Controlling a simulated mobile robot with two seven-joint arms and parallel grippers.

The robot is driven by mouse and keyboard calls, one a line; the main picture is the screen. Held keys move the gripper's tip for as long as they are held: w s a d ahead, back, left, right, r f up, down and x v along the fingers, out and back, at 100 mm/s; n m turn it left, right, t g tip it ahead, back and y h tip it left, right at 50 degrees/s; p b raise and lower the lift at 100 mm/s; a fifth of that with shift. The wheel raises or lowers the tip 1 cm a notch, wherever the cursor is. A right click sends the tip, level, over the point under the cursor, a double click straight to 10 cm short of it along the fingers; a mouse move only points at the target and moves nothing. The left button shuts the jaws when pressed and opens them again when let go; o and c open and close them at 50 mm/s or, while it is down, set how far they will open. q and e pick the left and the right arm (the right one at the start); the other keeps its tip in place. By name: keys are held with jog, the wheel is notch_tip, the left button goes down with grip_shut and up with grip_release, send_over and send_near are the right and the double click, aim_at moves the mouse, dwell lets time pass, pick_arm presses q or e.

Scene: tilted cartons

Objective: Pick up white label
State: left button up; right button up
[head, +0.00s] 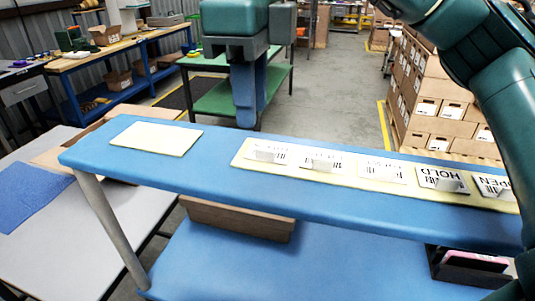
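Several white labels with black print lie in a row on a long pale-yellow strip (344,178) on the blue upper shelf (215,171). One label reads HOLD (432,174) and the one at the right end reads OPEN (486,180); the other labels (382,174) are hard to read. Each seems to have a small raised white piece with dark bars. My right arm comes down along the right edge, in front of the shelf's right end. Its gripper's fingertips are not clear there.
A blank pale-yellow sheet (157,138) lies on the shelf's left. Below is a blue lower surface (330,262) with a cardboard piece (240,218) and a black holder (455,268) with something pink. Stacked cartons (425,105) stand behind right. The shelf's middle-left is bare.

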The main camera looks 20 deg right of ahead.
aim_at(258, 149)
jog(key=shift+d+f, duration=0.15)
jog(key=shift+f, duration=1.4)
jog(key=shift+d+f, duration=0.1)
jog(key=shift+f, duration=1.4)
grip_shut()
